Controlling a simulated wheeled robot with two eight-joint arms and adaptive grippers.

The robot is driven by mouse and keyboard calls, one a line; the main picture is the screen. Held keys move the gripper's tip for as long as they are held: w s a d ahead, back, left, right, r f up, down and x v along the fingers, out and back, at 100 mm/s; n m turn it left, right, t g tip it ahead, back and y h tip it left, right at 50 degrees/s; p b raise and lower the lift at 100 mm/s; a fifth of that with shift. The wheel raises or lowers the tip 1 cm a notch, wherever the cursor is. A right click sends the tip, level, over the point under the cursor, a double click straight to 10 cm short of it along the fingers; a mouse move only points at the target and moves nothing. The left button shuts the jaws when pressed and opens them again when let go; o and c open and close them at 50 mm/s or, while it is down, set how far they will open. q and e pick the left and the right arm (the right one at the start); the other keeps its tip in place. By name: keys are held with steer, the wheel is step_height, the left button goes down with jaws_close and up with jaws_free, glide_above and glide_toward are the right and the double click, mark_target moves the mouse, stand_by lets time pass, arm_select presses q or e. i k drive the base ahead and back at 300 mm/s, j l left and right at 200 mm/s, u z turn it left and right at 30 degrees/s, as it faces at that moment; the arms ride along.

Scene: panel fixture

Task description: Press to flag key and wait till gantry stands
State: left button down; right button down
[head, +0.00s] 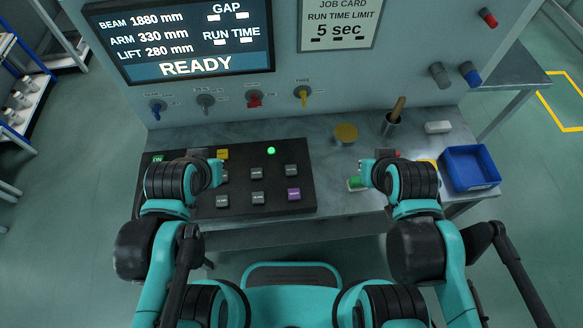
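A black key panel (322,205) lies on the bench. It carries several grey keys, such as a middle key (256,173), a purple key (293,194), a yellow key (222,153) and a lit green lamp (271,150). The key labels are too small to read, so I cannot tell which is the flag key. My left gripper (217,172) is over the panel's left part and hides some keys. My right gripper (366,172) is right of the panel, near a green button (355,183). Finger openings are unclear. No gantry is identifiable.
A screen (180,40) reads READY, with GAP and RUN TIME showing dashes. A job card (339,22) gives a 5 sec run time limit. Switches (254,99) line the wall. A blue bin (470,167), cup (390,125) and yellow disc (346,133) stand on the bench's right.

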mark_target(290, 170)
steer(key=k+l+u, duration=0.1)
steer(key=l+u, duration=0.35)
steer(key=k+l+u, duration=0.1)
steer(key=l+u, duration=0.15)
steer(key=u, duration=0.2)
steer(key=k+l+u, duration=0.2)
steer(key=u, duration=0.25)
